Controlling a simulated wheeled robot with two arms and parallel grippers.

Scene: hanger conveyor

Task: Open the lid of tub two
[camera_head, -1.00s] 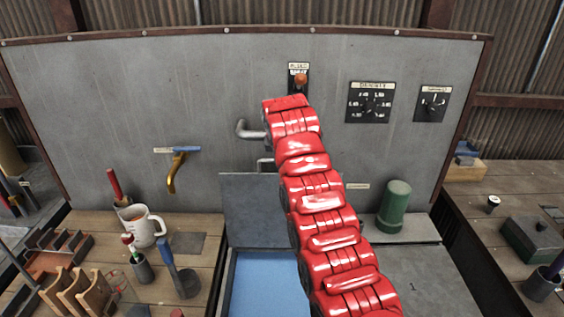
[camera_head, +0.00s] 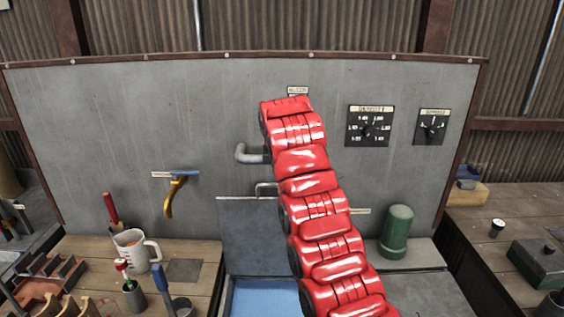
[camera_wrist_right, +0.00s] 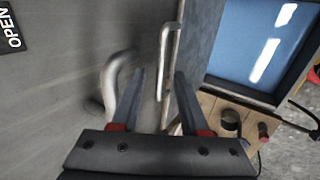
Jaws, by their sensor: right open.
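A grey lid (camera_head: 247,235) stands raised against the back panel, behind an open tub with a blue inside (camera_head: 262,300). A metal bar handle (camera_head: 265,187) is at the lid's top edge. No number shows on this lid. In the right wrist view, the handle (camera_wrist_right: 168,45) appears between the fingers of my right gripper (camera_wrist_right: 159,73), which is open; contact cannot be told. The lid (camera_wrist_right: 212,30) and blue tub (camera_wrist_right: 262,42) also show there. In the head view my red right arm hides its gripper and part of the lid. My left gripper is not in view.
A bent grey pipe (camera_head: 250,154) juts from the panel (camera_head: 110,110) beside the handle, close to a finger in the wrist view. A green cylinder (camera_head: 397,232) stands right of my arm. A mug (camera_head: 135,250) and tools crowd the left bench.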

